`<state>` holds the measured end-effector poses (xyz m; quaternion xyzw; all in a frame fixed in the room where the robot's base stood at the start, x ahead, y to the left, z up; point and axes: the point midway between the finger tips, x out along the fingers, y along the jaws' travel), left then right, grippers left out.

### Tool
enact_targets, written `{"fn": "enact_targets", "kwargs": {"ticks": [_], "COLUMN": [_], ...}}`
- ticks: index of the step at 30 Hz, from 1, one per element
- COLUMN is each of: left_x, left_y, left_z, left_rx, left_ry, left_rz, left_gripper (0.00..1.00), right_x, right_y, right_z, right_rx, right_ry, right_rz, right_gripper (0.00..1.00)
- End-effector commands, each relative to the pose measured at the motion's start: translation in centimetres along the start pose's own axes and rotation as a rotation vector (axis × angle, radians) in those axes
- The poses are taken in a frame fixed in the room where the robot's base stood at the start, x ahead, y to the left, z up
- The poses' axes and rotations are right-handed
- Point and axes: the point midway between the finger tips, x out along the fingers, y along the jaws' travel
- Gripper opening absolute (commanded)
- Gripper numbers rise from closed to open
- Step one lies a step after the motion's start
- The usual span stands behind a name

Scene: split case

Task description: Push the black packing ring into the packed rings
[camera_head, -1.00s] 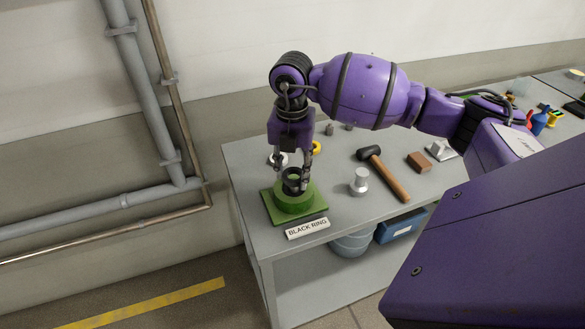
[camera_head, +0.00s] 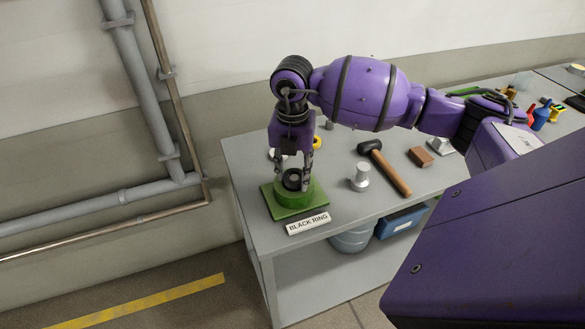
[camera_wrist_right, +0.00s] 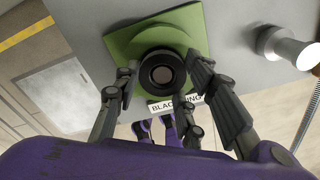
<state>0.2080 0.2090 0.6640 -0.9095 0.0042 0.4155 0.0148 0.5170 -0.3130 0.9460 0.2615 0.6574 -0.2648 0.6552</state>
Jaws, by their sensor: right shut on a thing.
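The black packing ring (camera_head: 292,180) is at the top opening of the green round housing (camera_head: 295,196), which stands on a green square base. In the right wrist view the ring (camera_wrist_right: 162,73) looks round and roughly centred in the housing, between the fingers (camera_wrist_right: 162,68). How deep it sits, and the packed rings below it, cannot be made out. My left gripper is not in view.
A "BLACK RING" label (camera_head: 308,223) lies at the bench's front edge. To the right are a metal flanged piece (camera_head: 360,178), a hammer (camera_head: 388,170) and a brown block (camera_head: 420,157). A yellow ring (camera_head: 316,142) is behind the gripper. The grey bench (camera_head: 335,205) is bare between these things.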

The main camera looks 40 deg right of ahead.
Motion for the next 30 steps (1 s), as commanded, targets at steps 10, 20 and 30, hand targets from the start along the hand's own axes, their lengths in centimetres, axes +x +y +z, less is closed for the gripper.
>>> {"fn": "enact_targets", "kwargs": {"ticks": [10, 20, 30], "left_x": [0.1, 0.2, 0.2], "left_y": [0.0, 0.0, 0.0], "left_z": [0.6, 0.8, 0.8], "left_rx": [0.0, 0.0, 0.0], "left_ry": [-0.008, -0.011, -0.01], "left_rz": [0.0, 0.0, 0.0], "left_gripper": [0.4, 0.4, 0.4], "right_x": [1.0, 1.4, 1.4], "right_y": [0.0, 0.0, -0.1], "right_z": [0.0, -0.1, -0.1], "right_rx": [0.0, 0.0, 0.0], "right_ry": [0.001, 0.001, 0.003], "right_rz": [-0.001, -0.001, -0.002], "right_gripper": [0.2, 0.2, 0.59]}}
